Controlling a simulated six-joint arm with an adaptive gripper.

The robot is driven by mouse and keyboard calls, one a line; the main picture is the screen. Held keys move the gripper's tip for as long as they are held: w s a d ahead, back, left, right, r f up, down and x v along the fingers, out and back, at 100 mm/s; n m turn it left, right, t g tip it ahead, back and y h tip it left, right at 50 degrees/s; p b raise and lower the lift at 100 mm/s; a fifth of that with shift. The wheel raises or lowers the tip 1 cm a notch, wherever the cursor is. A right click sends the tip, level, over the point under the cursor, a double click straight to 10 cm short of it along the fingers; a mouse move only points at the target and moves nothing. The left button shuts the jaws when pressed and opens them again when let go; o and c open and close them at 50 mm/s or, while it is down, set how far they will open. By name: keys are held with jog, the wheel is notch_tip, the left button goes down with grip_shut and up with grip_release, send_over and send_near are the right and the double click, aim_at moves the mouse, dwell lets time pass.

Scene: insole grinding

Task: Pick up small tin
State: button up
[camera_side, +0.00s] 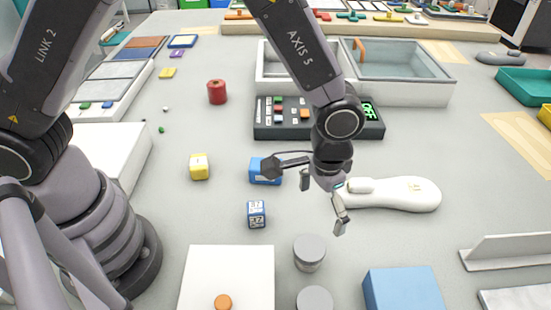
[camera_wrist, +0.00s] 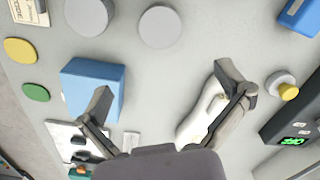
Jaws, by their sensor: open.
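Two grey round tins stand on the grey table; which one the task calls small is not clear. One tin (camera_side: 309,252) stands just below my gripper (camera_side: 322,205) in the side view. The other tin (camera_side: 315,298) is nearer the front, cut by the lower edge. In the wrist view, both tins, one (camera_wrist: 160,27) and the other (camera_wrist: 90,15), lie above my gripper (camera_wrist: 165,92), near the top edge. My gripper is open and empty, its fingers spread wide above the table and apart from both tins.
A blue box (camera_side: 403,288) and a white foot-shaped form (camera_side: 400,194) lie right of my gripper. A white block (camera_side: 228,275) is at front left. A dark control panel (camera_side: 350,130) is behind.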

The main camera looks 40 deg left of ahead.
aim_at(311, 246)
notch_tip(311, 246, down, 13)
jog(key=shift+s+a+f, duration=0.1)
jog(key=shift+s+a, duration=0.05)
jog(key=c, duration=1.3)
